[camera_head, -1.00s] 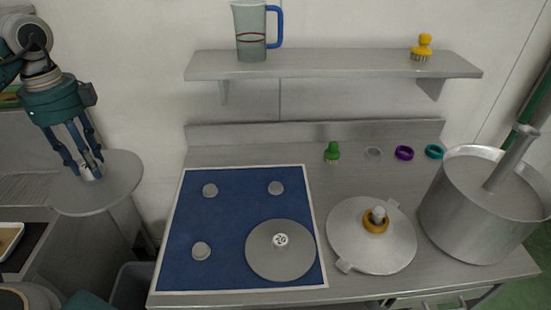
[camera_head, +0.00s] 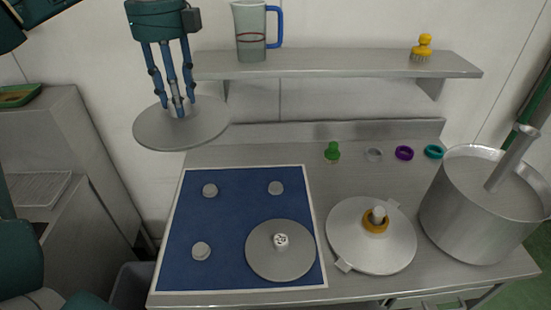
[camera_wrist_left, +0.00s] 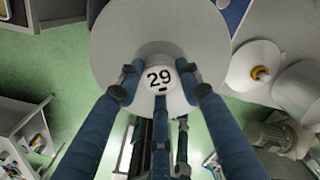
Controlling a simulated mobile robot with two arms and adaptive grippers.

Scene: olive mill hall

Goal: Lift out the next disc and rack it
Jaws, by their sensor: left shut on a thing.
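My left gripper (camera_head: 178,108) is shut on the knob of a wide grey disc (camera_head: 160,134). It holds the disc in the air, roughly level, behind and left of the blue mat (camera_head: 230,222). In the left wrist view the knob (camera_wrist_left: 158,77) reads 29 and sits between the fingers. A second grey disc (camera_head: 262,262) lies on the mat's near right; the number on its knob is too small to read surely. My right gripper is not in view.
A round metal piece (camera_head: 350,250) with a yellow ring (camera_head: 375,221) sits right of the mat, beside a large pot (camera_head: 465,230). Small coloured rings and a green item (camera_head: 332,151) stand behind. A wall shelf (camera_head: 330,66) holds a jug (camera_head: 249,32) and a yellow brush (camera_head: 424,46).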

